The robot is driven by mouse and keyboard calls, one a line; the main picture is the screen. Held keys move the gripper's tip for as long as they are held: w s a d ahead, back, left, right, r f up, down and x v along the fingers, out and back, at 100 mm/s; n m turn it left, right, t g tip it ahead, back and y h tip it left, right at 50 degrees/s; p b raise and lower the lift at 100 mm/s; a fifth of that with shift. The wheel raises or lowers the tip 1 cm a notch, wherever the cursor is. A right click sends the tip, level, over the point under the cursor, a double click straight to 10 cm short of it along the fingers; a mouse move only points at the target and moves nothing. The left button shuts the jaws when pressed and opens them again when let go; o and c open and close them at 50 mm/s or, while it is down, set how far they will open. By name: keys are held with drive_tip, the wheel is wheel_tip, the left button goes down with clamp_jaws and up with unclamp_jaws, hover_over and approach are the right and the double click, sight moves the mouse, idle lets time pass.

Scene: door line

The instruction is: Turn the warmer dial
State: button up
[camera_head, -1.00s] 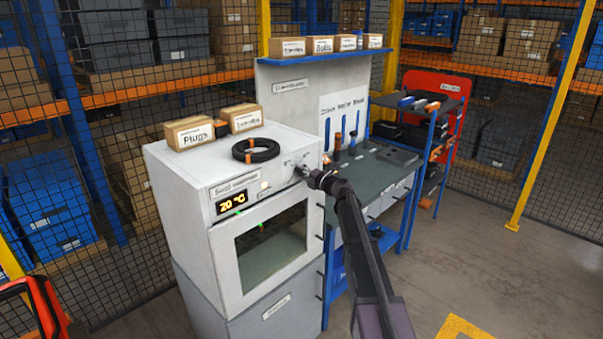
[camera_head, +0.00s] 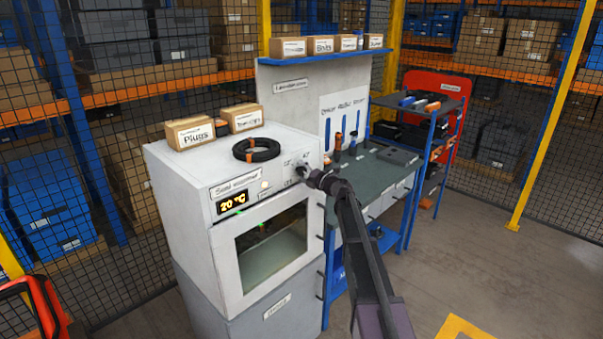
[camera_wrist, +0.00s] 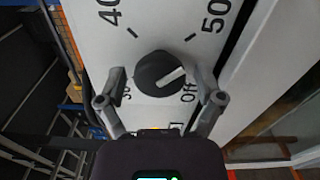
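The warmer (camera_head: 222,178) is a white cabinet with a glass door and a lit display (camera_head: 232,202) reading 20 °C. Its dial (camera_wrist: 160,74) is a round dark knob with a white pointer line, slanted toward the right between "Off" and "50". The printed marks 30, 40, 50 and Off surround it. My gripper (camera_wrist: 160,88) is open, with one finger on each side of the dial; a gap shows on both sides. In the head view my gripper (camera_head: 308,175) is at the warmer's upper right front and partly covers the dial.
A black cable coil (camera_head: 256,150) and two boxes, Plugs (camera_head: 190,133) and another (camera_head: 242,118), lie on top of the warmer. A workbench (camera_head: 372,174) with tools adjoins on the right. A blue cart (camera_head: 432,125) stands beyond it.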

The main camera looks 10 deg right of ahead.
drive_tip(key=shift+d, duration=0.15)
drive_tip(key=shift+s+d, duration=0.1)
drive_tip(key=v, duration=1.1)
drive_tip(key=shift+s+d, duration=0.15)
drive_tip(key=shift+s, duration=0.1)
idle(0.3)
